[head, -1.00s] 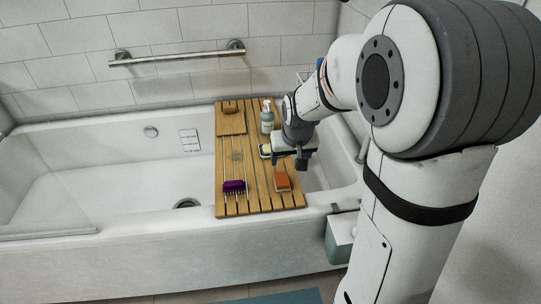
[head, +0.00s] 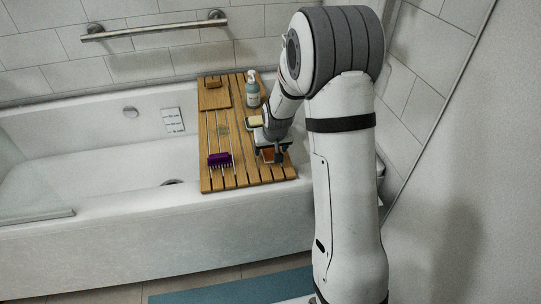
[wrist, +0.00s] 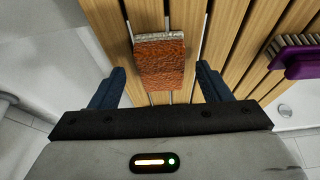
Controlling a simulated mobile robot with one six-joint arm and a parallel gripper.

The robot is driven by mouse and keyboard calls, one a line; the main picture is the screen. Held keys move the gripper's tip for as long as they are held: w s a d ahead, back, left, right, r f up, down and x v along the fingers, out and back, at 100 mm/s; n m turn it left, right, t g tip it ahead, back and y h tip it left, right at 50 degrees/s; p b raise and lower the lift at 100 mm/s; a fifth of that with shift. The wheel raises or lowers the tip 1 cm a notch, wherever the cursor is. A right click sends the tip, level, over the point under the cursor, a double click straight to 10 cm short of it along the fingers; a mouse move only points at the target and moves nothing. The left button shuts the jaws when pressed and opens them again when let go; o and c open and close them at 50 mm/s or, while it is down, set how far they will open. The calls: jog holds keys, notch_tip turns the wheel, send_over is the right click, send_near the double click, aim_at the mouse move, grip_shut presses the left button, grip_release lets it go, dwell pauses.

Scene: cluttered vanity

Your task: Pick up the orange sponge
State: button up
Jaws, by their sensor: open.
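The orange sponge (wrist: 160,65) lies on the slatted wooden bath tray (head: 208,181). In the wrist view it sits between and ahead of the two blue fingers of my gripper (wrist: 160,83), with a gap on each side. In the head view my gripper (head: 270,155) is over the right part of the tray, and the sponge (head: 269,153) is mostly hidden behind it. My gripper is open and holds nothing. The wrist view does not clearly show its height above the tray.
A purple brush (head: 220,159) lies left of the sponge and also shows in the wrist view (wrist: 298,62). A pump bottle (head: 252,90) and a yellowish item (head: 254,121) are farther back. A grab bar (head: 155,26) is on the wall. The bathtub (head: 90,172) lies under the tray.

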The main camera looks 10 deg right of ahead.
aim_at(271, 151)
jog(key=shift+w+f, duration=0.15)
jog(key=shift+f, duration=0.3)
jog(key=shift+c, duration=0.4)
jog(key=c, duration=1)
notch_tip(271, 151, up, 10)
jog(key=p, duration=0.2)
jog(key=shift+r+p, duration=0.1)
jog(key=shift+p, duration=0.2)
jog(key=shift+c, duration=0.2)
